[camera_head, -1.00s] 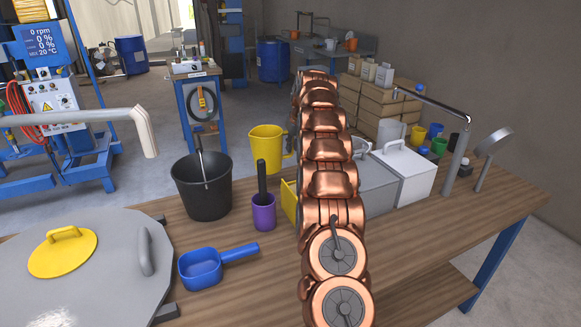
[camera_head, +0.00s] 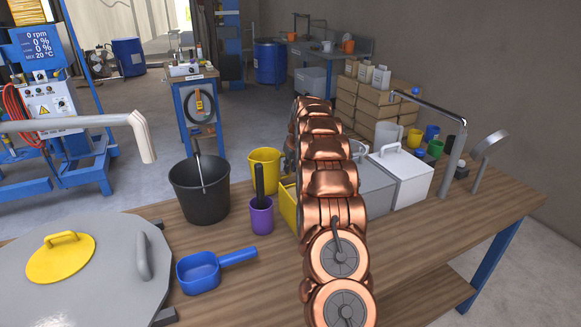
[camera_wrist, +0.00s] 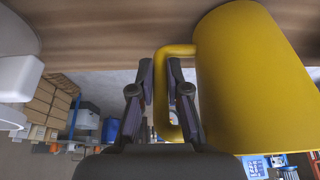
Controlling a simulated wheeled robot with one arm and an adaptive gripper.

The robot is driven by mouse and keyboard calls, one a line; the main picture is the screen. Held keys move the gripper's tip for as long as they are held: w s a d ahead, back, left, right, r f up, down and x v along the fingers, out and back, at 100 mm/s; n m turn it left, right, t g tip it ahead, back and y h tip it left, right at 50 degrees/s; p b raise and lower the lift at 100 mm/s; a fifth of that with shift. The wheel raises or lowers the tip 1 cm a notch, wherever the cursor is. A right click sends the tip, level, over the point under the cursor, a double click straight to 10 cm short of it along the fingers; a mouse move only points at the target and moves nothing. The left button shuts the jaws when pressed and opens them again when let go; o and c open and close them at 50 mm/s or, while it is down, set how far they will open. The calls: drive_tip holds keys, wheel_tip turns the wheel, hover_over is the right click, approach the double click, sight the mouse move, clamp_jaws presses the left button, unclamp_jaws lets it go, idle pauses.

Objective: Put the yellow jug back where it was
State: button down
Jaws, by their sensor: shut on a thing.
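The yellow jug (camera_head: 263,163) is upright over the back edge of the wooden bench, behind the purple cup and left of my arm. In the wrist view the jug (camera_wrist: 250,80) fills the right side, with its handle (camera_wrist: 162,95) toward my gripper (camera_wrist: 160,75). The gripper's two fingers are closed around the handle. In the head view my arm hides the gripper. The jug's end lies close to the wooden surface in the wrist view; I cannot tell whether they touch.
A black bucket (camera_head: 200,205) stands left of the jug. A purple cup (camera_head: 261,219) with a dark handle and a yellow container (camera_head: 288,208) stand in front. Grey and white boxes (camera_head: 402,178) are right of my arm. A blue scoop (camera_head: 199,276) lies nearer.

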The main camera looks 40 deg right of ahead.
drive_tip(key=c, duration=1.6)
unclamp_jaws()
drive_tip(key=shift+f, duration=0.15)
drive_tip(key=o, duration=0.5)
drive_tip(key=shift+c, duration=0.2)
drive_tip(key=b+v, duration=0.1)
drive_tip(key=v, duration=1.1)
